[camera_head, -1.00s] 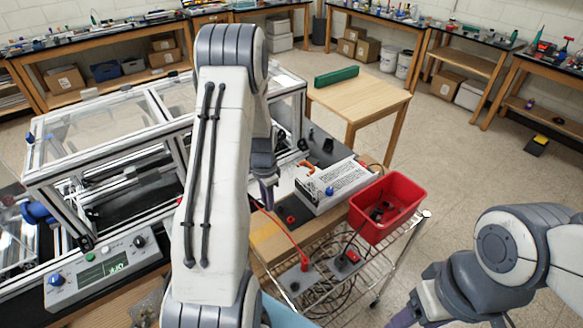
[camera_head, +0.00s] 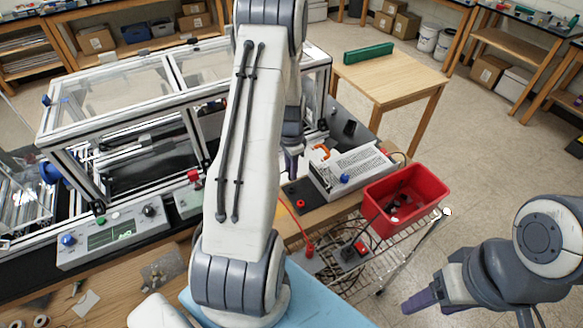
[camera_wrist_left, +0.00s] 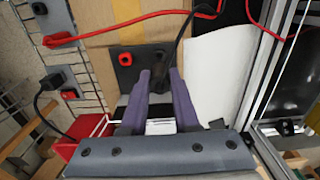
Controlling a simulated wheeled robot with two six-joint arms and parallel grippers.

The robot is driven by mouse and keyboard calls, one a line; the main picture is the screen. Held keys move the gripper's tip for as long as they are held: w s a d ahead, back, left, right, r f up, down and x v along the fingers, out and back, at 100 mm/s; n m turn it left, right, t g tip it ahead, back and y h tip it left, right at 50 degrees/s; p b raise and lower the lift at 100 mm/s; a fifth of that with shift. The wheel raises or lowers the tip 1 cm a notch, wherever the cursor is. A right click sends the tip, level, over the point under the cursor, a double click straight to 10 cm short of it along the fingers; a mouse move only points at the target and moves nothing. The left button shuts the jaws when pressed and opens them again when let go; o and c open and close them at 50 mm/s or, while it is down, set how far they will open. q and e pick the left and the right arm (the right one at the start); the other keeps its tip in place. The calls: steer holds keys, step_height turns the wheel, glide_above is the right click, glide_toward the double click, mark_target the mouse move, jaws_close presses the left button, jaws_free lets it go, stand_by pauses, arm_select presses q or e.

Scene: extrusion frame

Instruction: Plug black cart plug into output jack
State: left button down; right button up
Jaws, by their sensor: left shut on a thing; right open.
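My left gripper (camera_head: 291,168) is over the rear of the bench, above and just behind the black jack plate (camera_head: 289,188). In the left wrist view its purple fingers (camera_wrist_left: 160,82) are shut on the black plug (camera_wrist_left: 161,78), whose cable runs up the picture. The jack plate (camera_wrist_left: 147,54) shows beyond the fingers, with a red jack (camera_wrist_left: 126,59) at its left. The plug overlaps the plate's right part; I cannot tell whether they touch. Any black jack there is hidden. My right gripper (camera_head: 420,301) is open and empty over the floor at lower right.
A white power unit (camera_head: 345,170) stands right of the plate. A red bin (camera_head: 408,200) sits on a wire cart with coiled cables. A red cable (camera_wrist_left: 150,20) crosses the wrist view. A glass-sided extrusion frame (camera_head: 130,130) stands left, close to my left arm.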

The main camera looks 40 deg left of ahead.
arm_select(q)
steer(key=shift+f+b, duration=1.65)
steer(key=shift+f, duration=0.7)
steer(key=shift+s+d+f, duration=0.1)
steer(key=shift+f, duration=0.05)
steer(key=shift+s+f, duration=0.15)
steer(key=shift+w, duration=0.25)
steer(key=shift+s+f+b, duration=0.1)
steer(key=shift+f+b, duration=0.1)
steer(key=shift+b, duration=0.1)
stand_by(0.3)
steer(key=c, duration=0.6)
jaws_free()
steer(key=shift+r, duration=0.1)
